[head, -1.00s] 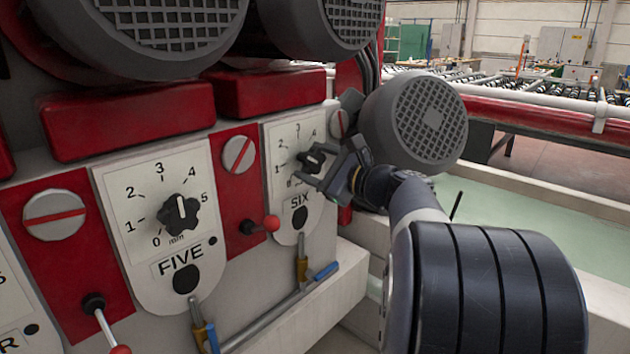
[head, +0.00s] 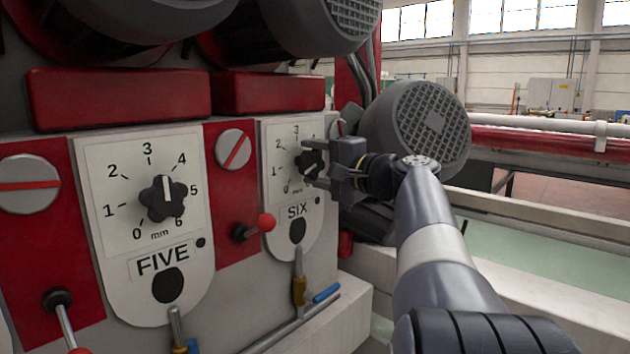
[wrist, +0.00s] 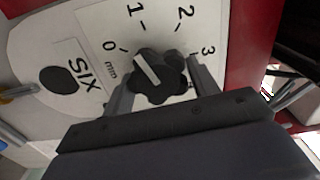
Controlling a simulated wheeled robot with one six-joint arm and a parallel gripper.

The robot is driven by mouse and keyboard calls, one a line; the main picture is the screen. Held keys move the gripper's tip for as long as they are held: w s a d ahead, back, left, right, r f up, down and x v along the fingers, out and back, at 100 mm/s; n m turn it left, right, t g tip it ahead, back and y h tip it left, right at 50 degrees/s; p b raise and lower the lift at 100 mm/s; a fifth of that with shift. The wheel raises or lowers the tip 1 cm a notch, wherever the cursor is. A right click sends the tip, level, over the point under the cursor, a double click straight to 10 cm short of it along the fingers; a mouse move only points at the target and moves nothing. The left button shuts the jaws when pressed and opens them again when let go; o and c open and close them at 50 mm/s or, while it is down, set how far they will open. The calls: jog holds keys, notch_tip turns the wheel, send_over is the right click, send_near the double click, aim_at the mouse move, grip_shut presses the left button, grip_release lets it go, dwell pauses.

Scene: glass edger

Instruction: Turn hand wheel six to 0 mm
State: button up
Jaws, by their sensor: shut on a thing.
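Hand wheel six is a small black lobed knob (head: 309,163) with a white pointer line, on the white SIX dial plate (head: 274,196). In the wrist view the knob (wrist: 158,90) sits between my two fingers. Its pointer line aims close to the 0 mark, slightly to the 1 side. My gripper (head: 318,163) reaches in from the right and is shut on the knob, one finger on each side; it also shows in the wrist view (wrist: 157,76). The fingers hide part of the dial in the head view.
The FIVE dial and its black knob (head: 163,198) are to the left. A red-tipped lever (head: 264,223) stands between the two dials. A large grey motor (head: 420,120) lies close behind my wrist. Blue-handled pipework (head: 325,293) runs below.

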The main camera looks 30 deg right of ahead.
jog(key=n+b, duration=0.4)
jog(key=n, duration=0.1)
jog(key=shift+a+r+n+b, duration=0.1)
jog(key=shift+n+b, duration=0.9)
jog(key=shift+n, duration=0.5)
jog(key=o, duration=1)
jog(key=shift+r, duration=0.1)
jog(key=shift+s, duration=0.15)
jog(key=p+v, duration=0.1)
jog(key=v, duration=0.9)
jog(key=shift+s, duration=0.3)
